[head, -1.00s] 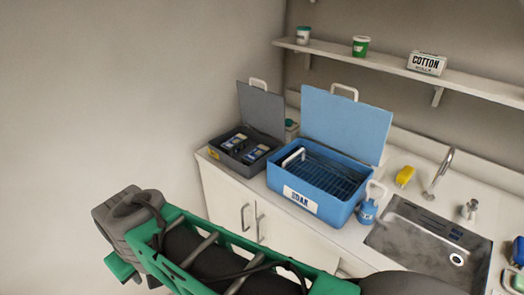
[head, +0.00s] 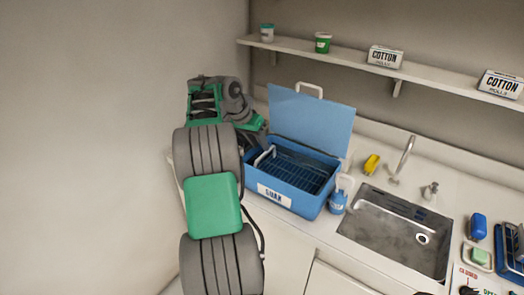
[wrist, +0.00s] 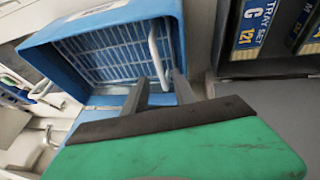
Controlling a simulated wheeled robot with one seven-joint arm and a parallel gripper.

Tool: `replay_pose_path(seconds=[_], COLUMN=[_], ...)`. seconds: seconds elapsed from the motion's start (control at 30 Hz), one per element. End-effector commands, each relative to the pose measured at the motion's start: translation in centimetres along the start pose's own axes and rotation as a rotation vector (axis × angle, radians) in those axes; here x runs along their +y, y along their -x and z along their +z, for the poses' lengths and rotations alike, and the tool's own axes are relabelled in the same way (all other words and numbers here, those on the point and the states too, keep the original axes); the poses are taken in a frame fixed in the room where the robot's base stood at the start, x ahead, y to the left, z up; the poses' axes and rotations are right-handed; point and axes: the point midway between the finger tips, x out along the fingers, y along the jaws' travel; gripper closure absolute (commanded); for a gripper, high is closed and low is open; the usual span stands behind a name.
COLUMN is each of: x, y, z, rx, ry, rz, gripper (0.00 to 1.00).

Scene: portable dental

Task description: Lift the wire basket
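The wire basket (head: 305,174) sits inside the blue soak bin (head: 318,208), whose lid stands open behind it. The basket's white handle (head: 264,156) rises at the bin's left end. In the wrist view the basket's grid (wrist: 115,55) lies in the bin, and the handle (wrist: 155,52) reaches down between my fingertips. My gripper (wrist: 160,78) is open, its two fingers apart with a gap around the handle's near end. I cannot tell whether a finger touches it. In the head view my arm hides most of the gripper.
A dark box with tray-set packs (wrist: 252,28) stands beside the bin in the wrist view; my arm hides it in the head view. A shelf (head: 350,62) runs above.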

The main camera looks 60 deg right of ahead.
Motion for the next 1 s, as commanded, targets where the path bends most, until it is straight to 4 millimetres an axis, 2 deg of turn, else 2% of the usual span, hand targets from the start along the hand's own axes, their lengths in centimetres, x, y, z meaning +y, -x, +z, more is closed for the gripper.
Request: replay_pose_path(seconds=[0.03, 0.2, 0.47, 0.87, 1.0], x=[0.1, 0.0, -0.1, -0.1, -0.1], y=[-1.1, -3.0, -3.4, -3.3, -3.3], z=[0.1, 0.0, 0.0, 0.0, 0.0], rx=[-0.002, 0.001, 0.002, 0.001, 0.002], ry=[0.000, 0.001, 0.002, 0.002, 0.002], rz=[0.001, -0.002, -0.003, -0.003, -0.003], gripper=[0.68, 0.68, 0.68, 0.99, 1.00])
